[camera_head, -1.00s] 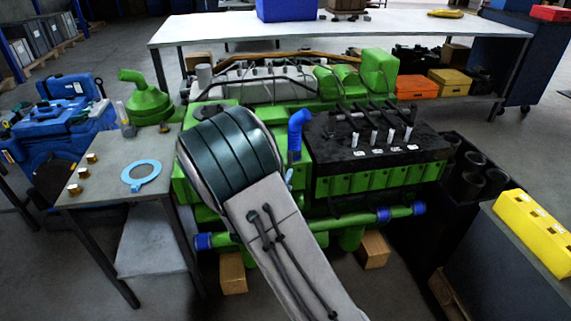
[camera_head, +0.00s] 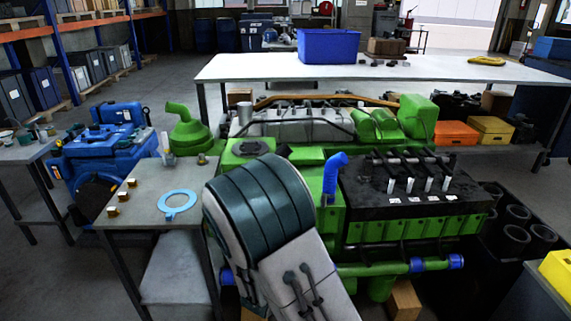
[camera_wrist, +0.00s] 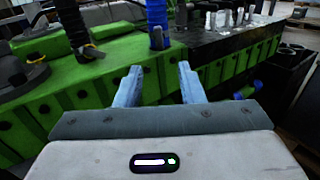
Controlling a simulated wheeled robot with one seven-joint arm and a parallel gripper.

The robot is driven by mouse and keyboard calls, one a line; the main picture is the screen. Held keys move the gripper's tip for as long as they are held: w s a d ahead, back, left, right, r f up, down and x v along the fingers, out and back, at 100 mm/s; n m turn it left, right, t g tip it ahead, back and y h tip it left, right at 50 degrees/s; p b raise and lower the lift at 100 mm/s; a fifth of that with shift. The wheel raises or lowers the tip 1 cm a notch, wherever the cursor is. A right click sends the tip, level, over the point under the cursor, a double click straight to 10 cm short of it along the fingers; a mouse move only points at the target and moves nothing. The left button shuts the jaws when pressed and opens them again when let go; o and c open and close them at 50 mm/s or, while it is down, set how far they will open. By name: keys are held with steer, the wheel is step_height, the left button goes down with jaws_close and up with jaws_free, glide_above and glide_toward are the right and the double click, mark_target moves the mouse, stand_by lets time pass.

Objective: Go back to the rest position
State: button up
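My gripper (camera_wrist: 160,85) shows in the wrist view with its two pale blue fingers apart and nothing between them. It is in front of the green diesel engine (camera_wrist: 110,75), with a blue pipe (camera_wrist: 155,18) standing beyond the fingertips. In the head view my arm, a grey and dark teal link, rises in front of the engine (camera_head: 385,231) and hides part of it. The gripper itself is hidden there. A blue elbow pipe (camera_head: 332,175) stands on the engine beside the black cylinder head.
A small grey table (camera_head: 150,205) at left holds a light blue ring (camera_head: 177,202) and several brass pieces. A long white table (camera_head: 400,68) stands behind the engine with a blue bin (camera_head: 329,46). Dark cylinders (camera_head: 515,233) stand at right. Grey floor shows at far left.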

steer(key=s+d+r+m+g+h+p, duration=0.1)
steer(key=s+d+r+m+g+p, duration=0.2)
steer(key=s+d+r+m+g, duration=0.35)
steer(key=s+d+r+m+g+h+p, duration=0.1)
steer(key=s+d+r+m+g+p, duration=0.25)
steer(key=s+d+m+g, duration=0.6)
steer(key=s+a+r+m+t+y+p, duration=0.3)
steer(key=s+a+r+m+y+p, duration=0.3)
steer(key=m, duration=0.8)
steer(key=shift+s+a+r+y, duration=1.15)
steer(key=shift+a+r+y, duration=0.3)
steer(key=shift+r+y, duration=0.95)
steer(key=shift+f, duration=0.15)
